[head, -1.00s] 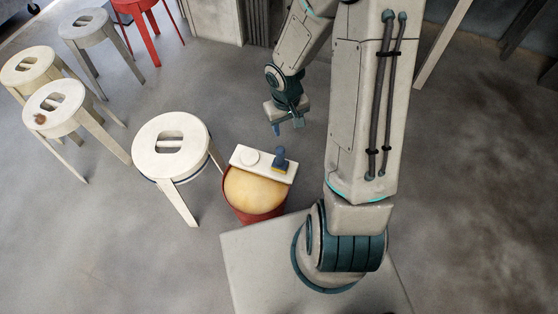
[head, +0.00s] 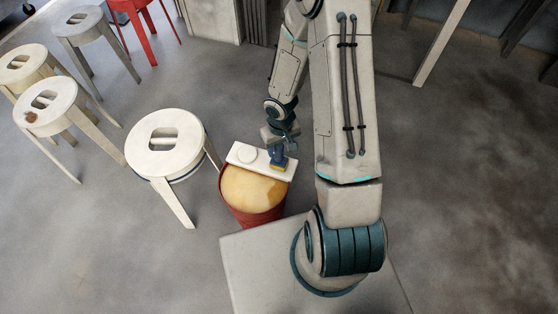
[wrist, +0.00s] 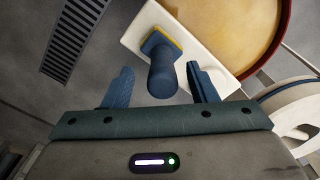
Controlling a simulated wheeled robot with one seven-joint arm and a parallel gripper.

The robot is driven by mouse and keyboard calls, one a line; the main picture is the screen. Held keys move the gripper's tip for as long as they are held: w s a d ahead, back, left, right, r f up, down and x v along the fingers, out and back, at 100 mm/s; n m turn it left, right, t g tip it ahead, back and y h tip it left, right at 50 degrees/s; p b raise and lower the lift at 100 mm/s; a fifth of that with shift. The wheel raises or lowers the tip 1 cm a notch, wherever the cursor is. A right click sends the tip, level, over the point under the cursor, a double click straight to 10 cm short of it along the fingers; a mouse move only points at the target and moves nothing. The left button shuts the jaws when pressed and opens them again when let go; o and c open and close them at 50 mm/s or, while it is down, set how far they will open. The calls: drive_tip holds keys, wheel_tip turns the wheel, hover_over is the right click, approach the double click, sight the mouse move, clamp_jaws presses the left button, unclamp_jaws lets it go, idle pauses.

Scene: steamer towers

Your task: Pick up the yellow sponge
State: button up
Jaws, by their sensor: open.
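The yellow sponge (wrist: 177,43) is a thin yellow layer under a blue block with a thick round blue handle (wrist: 162,78). It sits upright on a white board; in the head view the sponge (head: 277,167) is at the board's right end. My gripper (wrist: 163,80) is open, and the handle stands up between its two blue fingers in the wrist view, with a gap on each side. In the head view my gripper (head: 280,148) is just above and behind the sponge and partly overlaps it. Whether a finger touches the handle cannot be told.
The white board (head: 241,150) lies on a red round container (head: 238,210) with a tan top (head: 250,188). A pale stool (head: 164,145) stands close on the left. More stools are farther left. The floor to the right is open.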

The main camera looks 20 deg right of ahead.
sight(279, 153)
wheel_tip(279, 153, down, 4)
drive_tip(key=shift+w+a+f+b, duration=0.1)
drive_tip(key=shift+w+a+b, duration=0.05)
drive_tip(key=shift+b, duration=0.35)
clamp_jaws()
drive_tip(key=shift+r, duration=0.55)
drive_tip(key=r, duration=0.1)
drive_tip(key=r+p, duration=0.1)
drive_tip(key=r, duration=0.2)
drive_tip(key=shift+s+a, duration=0.25)
drive_tip(key=shift+s, duration=0.05)
drive_tip(key=s+a+r, duration=0.6)
drive_tip(key=s, duration=0.2)
drive_tip(key=shift+s+a+p, duration=0.25)
drive_tip(key=shift+s+p, duration=0.05)
drive_tip(key=shift+s, duration=0.05)
